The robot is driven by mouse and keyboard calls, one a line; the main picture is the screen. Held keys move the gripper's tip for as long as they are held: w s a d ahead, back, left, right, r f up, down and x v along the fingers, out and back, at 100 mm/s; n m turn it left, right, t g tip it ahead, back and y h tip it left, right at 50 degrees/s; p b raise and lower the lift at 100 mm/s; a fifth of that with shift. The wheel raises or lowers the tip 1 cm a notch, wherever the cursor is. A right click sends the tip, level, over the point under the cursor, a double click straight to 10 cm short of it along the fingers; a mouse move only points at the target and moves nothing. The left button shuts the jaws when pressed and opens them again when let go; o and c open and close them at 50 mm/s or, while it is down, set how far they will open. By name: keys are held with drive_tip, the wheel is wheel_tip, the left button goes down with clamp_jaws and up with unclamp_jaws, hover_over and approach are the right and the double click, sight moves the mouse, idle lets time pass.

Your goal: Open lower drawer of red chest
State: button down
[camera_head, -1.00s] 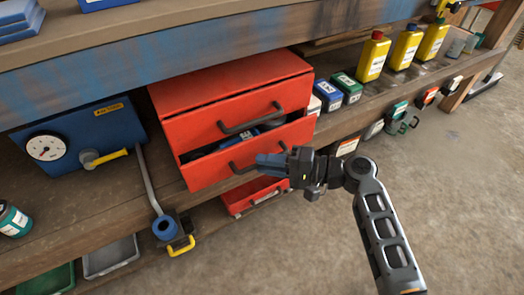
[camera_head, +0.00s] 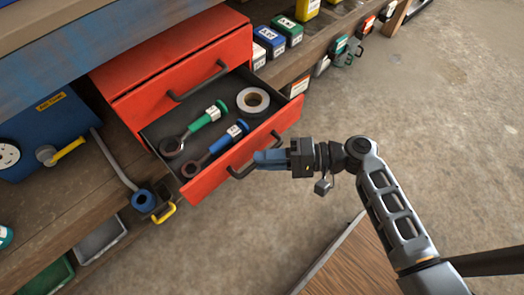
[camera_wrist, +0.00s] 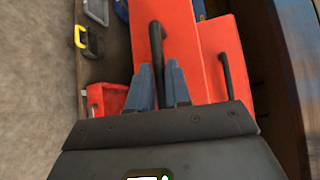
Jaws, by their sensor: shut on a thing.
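The red chest (camera_head: 165,48) stands on the wooden shelf. Its lower drawer (camera_head: 207,184) is pulled well out, and its upper drawer (camera_head: 150,100) is closed. My gripper (camera_head: 257,159) is shut on the dark lower drawer handle (camera_head: 236,175), near the handle's middle. In the wrist view, the lower drawer handle (camera_wrist: 156,40) runs between the blue fingers (camera_wrist: 159,88), and the upper drawer handle (camera_wrist: 227,70) is to the right. A green-handled tool (camera_head: 203,121), a blue-handled tool (camera_head: 226,140) and a tape roll (camera_head: 253,101) lie inside the lower drawer.
A blue box with a gauge (camera_head: 45,135) and a blue-and-yellow clamp (camera_head: 145,200) are left of the chest. Small blue and green bottles (camera_head: 280,35) stand right of it. The floor (camera_head: 400,110) before the drawer is open; a wooden surface (camera_head: 350,265) shows at lower right.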

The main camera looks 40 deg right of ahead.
drive_tip(key=c, duration=1.1)
unclamp_jaws()
drive_tip(key=shift+d, duration=0.1)
drive_tip(key=p+v, duration=0.1)
drive_tip(key=v, duration=0.6)
drive_tip(key=shift+s+d, duration=0.2)
drive_tip(key=shift+s, duration=0.15)
